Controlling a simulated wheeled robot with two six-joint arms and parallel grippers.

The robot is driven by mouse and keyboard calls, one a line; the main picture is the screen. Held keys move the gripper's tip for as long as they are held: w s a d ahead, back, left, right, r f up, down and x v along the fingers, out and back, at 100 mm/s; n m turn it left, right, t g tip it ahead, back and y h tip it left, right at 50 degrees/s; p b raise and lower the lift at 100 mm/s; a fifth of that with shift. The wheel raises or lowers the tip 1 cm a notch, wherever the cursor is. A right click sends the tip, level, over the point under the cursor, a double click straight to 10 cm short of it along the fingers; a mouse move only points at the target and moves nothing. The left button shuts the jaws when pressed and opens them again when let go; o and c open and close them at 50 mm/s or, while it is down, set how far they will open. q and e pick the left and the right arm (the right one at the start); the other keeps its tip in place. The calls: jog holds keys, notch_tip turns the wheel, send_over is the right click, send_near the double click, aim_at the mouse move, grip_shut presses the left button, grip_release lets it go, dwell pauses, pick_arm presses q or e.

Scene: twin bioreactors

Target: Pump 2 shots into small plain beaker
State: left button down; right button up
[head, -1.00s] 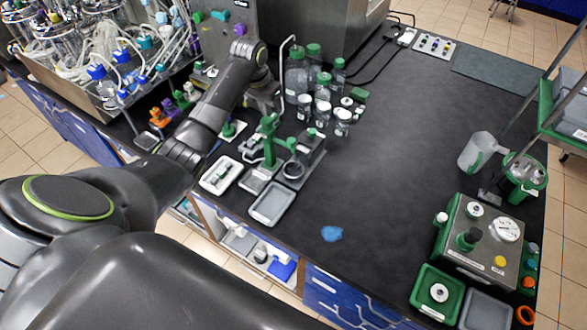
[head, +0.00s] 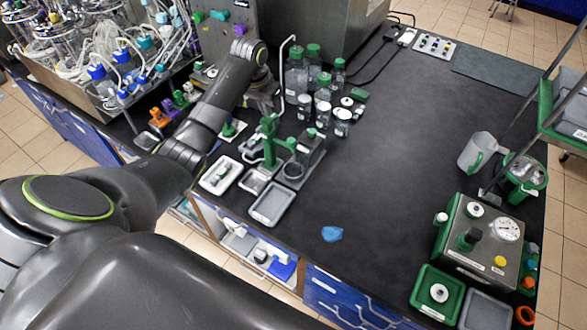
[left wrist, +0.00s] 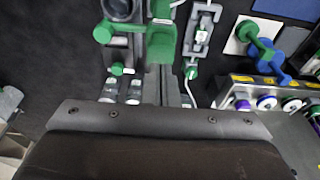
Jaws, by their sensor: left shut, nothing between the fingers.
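My left gripper (head: 264,101) is at the end of the arm coming in from the left, just behind a green pump-like stand (head: 268,140). It is shut and empty. In the left wrist view the fingers (left wrist: 161,92) lie close to a green upright part (left wrist: 160,45); I cannot tell whether they touch it. A grey holder with a round ring (head: 293,170) is beside the green stand. I cannot tell for certain which vessel is the small plain beaker. My right gripper is not in view.
Green-capped bottles (head: 297,78) and white-capped jars (head: 343,122) stand behind and right of the stand. A white tray (head: 221,175) and a grey tray (head: 272,204) are at the front edge. A blue patch (head: 332,234) lies in open bench space. A green-and-steel device (head: 478,245) is at right.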

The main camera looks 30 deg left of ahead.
aim_at(267, 119)
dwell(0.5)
pick_arm(q)
jog(key=shift+f, duration=0.1)
jog(key=shift+f+b, duration=0.5)
jog(key=shift+f, duration=1.2)
notch_tip(267, 119, up, 2)
jog(key=shift+r+p, duration=0.1)
jog(key=shift+p, duration=1)
jog(key=shift+r, duration=0.65)
jog(key=shift+f, duration=0.1)
